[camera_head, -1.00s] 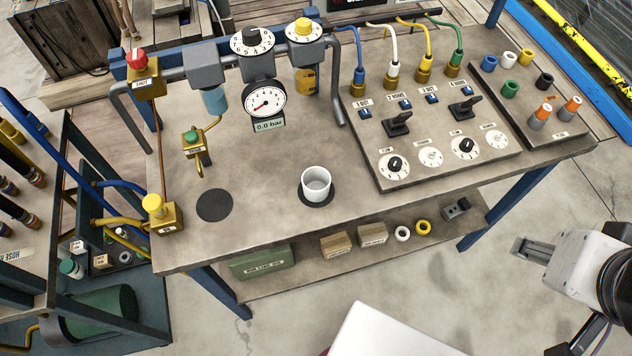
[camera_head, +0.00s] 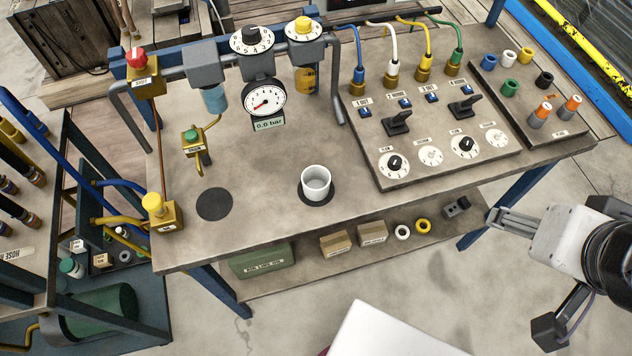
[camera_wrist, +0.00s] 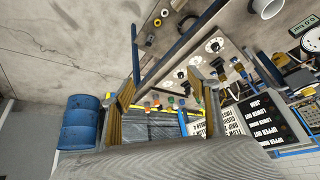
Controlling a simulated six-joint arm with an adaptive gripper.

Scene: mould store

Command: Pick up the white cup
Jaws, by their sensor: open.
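The white cup (camera_head: 316,181) stands upright on a dark round pad (camera_head: 314,199) near the middle of the workbench (camera_head: 260,225). Its open top faces up. The white cup also shows at the top right of the wrist view (camera_wrist: 266,8), cut by the picture's edge.
A valve and gauge rig (camera_head: 264,100) stands behind the cup. A control panel (camera_head: 430,135) with levers and dials lies to its right. A second dark pad (camera_head: 214,204) lies bare to its left. The bench top around the cup is clear. A blue barrel (camera_wrist: 82,122) shows in the wrist view.

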